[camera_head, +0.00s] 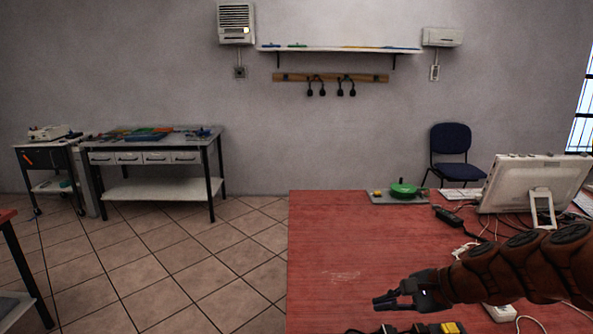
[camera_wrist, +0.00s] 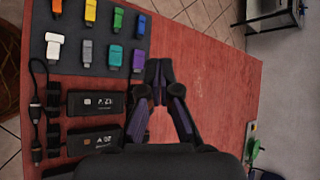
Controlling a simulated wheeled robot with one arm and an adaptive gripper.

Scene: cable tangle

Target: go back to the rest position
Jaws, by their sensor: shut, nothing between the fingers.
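My gripper (camera_head: 386,302) is at the end of my brown arm, which reaches in from the right over the red table (camera_head: 335,235). In the wrist view my gripper (camera_wrist: 160,72) has its fingertips together, with nothing between them. Beneath and to the left of it is a dark mat (camera_wrist: 73,17) with several coloured plugs, such as an orange one (camera_wrist: 53,24) and a purple one (camera_wrist: 137,62). Two black power bricks, one upper (camera_wrist: 95,103) and one lower (camera_wrist: 95,141), lie left of the fingers. A black cable (camera_wrist: 37,110) runs along the left.
A white monitor (camera_head: 525,184) stands at the table's right with cables and a black adapter (camera_head: 448,215) near it. A green round object (camera_head: 403,189) sits at the far edge. The table's left half is mostly clear. A workbench (camera_head: 155,156) and chair (camera_head: 452,155) stand beyond.

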